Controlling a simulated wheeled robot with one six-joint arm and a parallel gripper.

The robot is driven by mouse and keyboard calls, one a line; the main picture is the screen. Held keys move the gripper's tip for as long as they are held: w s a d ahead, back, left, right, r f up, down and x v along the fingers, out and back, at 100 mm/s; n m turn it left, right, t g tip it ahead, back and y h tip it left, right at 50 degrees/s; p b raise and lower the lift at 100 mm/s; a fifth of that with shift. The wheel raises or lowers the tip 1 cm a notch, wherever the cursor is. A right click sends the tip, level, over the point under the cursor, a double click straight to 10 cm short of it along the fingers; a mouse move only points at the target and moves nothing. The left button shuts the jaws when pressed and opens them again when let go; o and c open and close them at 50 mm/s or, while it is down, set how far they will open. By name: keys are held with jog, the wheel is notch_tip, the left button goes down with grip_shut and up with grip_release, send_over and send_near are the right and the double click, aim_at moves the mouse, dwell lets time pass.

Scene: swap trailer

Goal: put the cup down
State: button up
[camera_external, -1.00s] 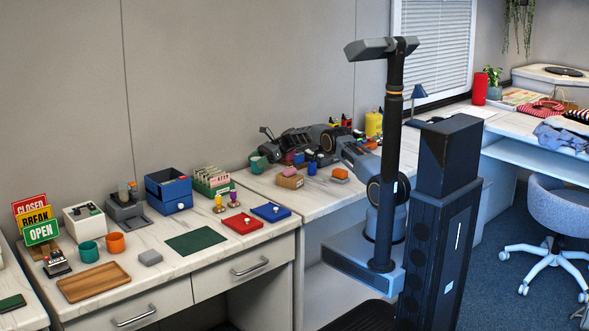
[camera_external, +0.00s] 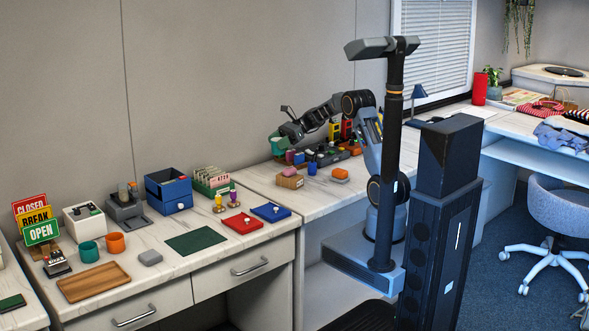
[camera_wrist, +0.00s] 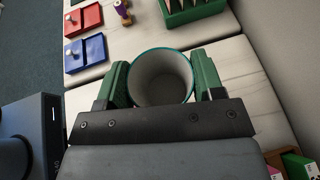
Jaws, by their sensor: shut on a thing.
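A teal-green cup (camera_wrist: 161,78) sits between the two green fingers of my gripper (camera_wrist: 161,84) in the wrist view, its open mouth facing the camera and its inside empty. The fingers press on it from both sides. In the external view my gripper (camera_external: 284,138) is above the back of the right-hand counter, with the cup (camera_external: 276,146) at its tip. I cannot tell whether the cup's bottom touches the counter. Another green cup (camera_external: 88,251) stands on the left counter beside an orange cup (camera_external: 115,243).
The counter (camera_external: 262,182) left of my gripper has free room. A green card box (camera_external: 211,182), a blue tray (camera_external: 271,212) and a red tray (camera_external: 243,223) lie on the left counter.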

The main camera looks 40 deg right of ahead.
jog(key=shift+s+d+r, duration=0.2)
jog(key=shift+s+r, duration=0.05)
jog(key=shift+s, duration=0.3)
jog(key=s+d+r+m+t, duration=0.1)
jog(key=s+d+r, duration=0.1)
jog(key=s+r, duration=0.3)
jog(key=s+d+r, duration=0.2)
jog(key=s+d, duration=0.1)
jog(key=s, duration=0.4)
jog(key=s+a+f+n+g, duration=0.1)
jog(key=s+a+f+g, duration=0.15)
jog(key=s, duration=0.75)
jog(key=s+a+f+n+g, duration=0.15)
jog(key=s+a+f, duration=0.25)
jog(key=s, duration=0.6)
jog(key=shift+n, duration=0.35)
jog(key=w+f, duration=0.3)
jog(key=w, duration=0.1)
jog(key=w+a+f+p, duration=0.1)
jog(key=w+f, duration=0.2)
jog(key=w, duration=0.1)
jog(key=w+f, duration=0.3)
jog(key=w, duration=0.2)
jog(key=shift+w+a+f, duration=0.1)
jog(key=shift+a+f, duration=0.15)
jog(key=shift+a, duration=0.05)
jog(key=shift+w+f, duration=0.25)
jog(key=shift+f, duration=1.6)
